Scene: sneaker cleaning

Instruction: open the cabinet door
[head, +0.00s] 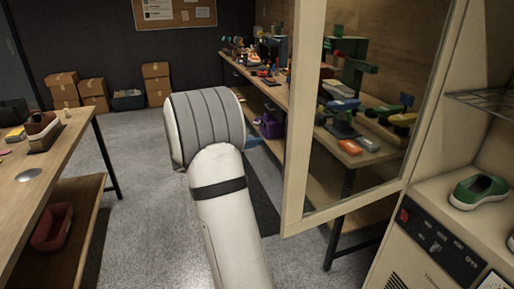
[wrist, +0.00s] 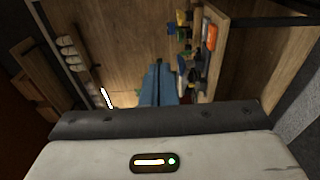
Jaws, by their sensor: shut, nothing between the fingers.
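The cabinet (head: 385,262) stands at the right of the head view. Its glass door (head: 298,130), with a cream frame, is swung out, so part of the inside shows at the far right. A green shoe (head: 480,191) sits inside below a wire rack. My arm reaches up left of the door, and its upper links hide my gripper in the head view. In the wrist view my gripper (wrist: 159,68) shows blue fingers close together, shut and empty. I cannot tell its distance from the door.
A workbench (head: 262,92) with tools and shoes stands behind the door glass. A table (head: 60,150) with a brown shoe (head: 42,130) is at left. Cardboard boxes (head: 157,84) stand by the back wall. The grey floor (head: 140,215) between is clear.

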